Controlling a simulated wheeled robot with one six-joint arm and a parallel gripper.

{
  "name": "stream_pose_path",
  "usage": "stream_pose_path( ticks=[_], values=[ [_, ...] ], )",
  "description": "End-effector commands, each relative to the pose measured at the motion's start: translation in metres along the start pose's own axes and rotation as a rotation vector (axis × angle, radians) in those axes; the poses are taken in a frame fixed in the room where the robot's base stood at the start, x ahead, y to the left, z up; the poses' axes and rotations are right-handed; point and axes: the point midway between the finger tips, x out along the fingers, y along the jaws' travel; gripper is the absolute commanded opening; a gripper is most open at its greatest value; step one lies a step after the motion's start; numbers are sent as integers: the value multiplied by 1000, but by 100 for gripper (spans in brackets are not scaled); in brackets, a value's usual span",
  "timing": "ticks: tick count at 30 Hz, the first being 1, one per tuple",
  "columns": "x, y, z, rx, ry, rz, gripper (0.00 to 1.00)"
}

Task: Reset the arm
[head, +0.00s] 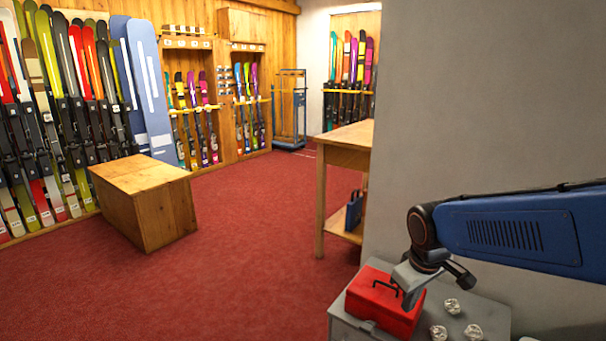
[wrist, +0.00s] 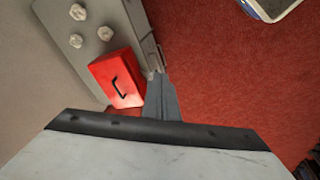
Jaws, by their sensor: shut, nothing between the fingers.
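My blue arm (head: 510,232) reaches in from the right in the head view, in front of the grey wall. My gripper (head: 410,300) points down beside and above a red box with a dark handle (head: 376,302). The gripper also shows in the wrist view (wrist: 158,82), with its fingers together and nothing held. The red box (wrist: 117,78) lies just left of the fingers there. I cannot tell whether the fingers touch it.
The red box sits on a grey surface (head: 352,328) with several pale crumpled lumps (head: 452,306). A wooden table (head: 345,150) stands behind, a wooden box bench (head: 150,190) at left. Ski racks (head: 75,110) line the walls. Red carpet (head: 240,260) between is clear.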

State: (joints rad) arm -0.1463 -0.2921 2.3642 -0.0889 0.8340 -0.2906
Motion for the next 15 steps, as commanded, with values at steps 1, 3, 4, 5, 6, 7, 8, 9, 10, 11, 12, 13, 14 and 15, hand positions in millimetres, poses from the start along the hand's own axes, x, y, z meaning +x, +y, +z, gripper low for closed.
stream_pose_path(
  ticks=[1,3,4,5,6,7,8,9,10,11,12,13,14,15],
  values=[
    [-9,0,11,33,15,4,0],
    [-20,-1,25,79,30,6,0],
    [-24,-2,31,98,36,8,0],
    [-28,-2,37,117,42,9,0],
    [-33,-3,45,143,51,10,0],
    [-36,-4,50,161,58,11,0],
    [-40,-5,56,180,65,12,0],
    [-44,-7,65,207,73,12,0],
    [-47,-8,71,225,79,12,0],
    [-51,-10,77,244,86,13,0],
    [-54,-11,84,269,96,14,0],
    [-57,-13,90,288,103,15,0],
    [-60,-14,96,307,109,15,0],
    [-63,-16,104,331,117,15,0]
  ],
)
